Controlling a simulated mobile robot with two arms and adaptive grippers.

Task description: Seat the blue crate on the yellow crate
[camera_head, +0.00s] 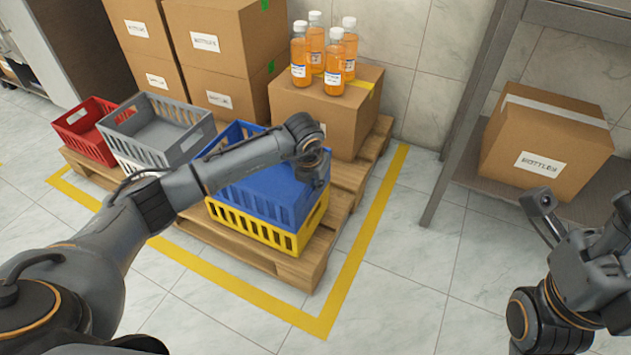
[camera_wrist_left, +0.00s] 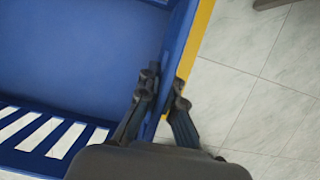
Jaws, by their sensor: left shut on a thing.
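The blue crate (camera_head: 262,196) is over the yellow crate (camera_head: 273,234) on the pallet, nearly in line with it. The yellow crate's slatted lower wall shows below it, and I cannot tell whether a small gap is left between them. In the left wrist view the blue crate (camera_wrist_left: 75,50) is empty, and a strip of the yellow crate (camera_wrist_left: 198,45) shows along its right wall. My left gripper (camera_head: 318,172) is shut on the blue crate's right wall, one finger inside and one outside (camera_wrist_left: 165,92). My arm hides part of both crates. My right gripper (camera_head: 582,232) is apart at the right edge, its fingertips unclear.
A grey crate (camera_head: 150,108) and a red crate (camera_head: 78,143) stand left on the wooden pallet (camera_head: 300,264). Cartons (camera_head: 315,110) with several orange bottles stand behind. A metal shelf (camera_head: 465,130) holds a carton at right. The tiled floor in front is clear.

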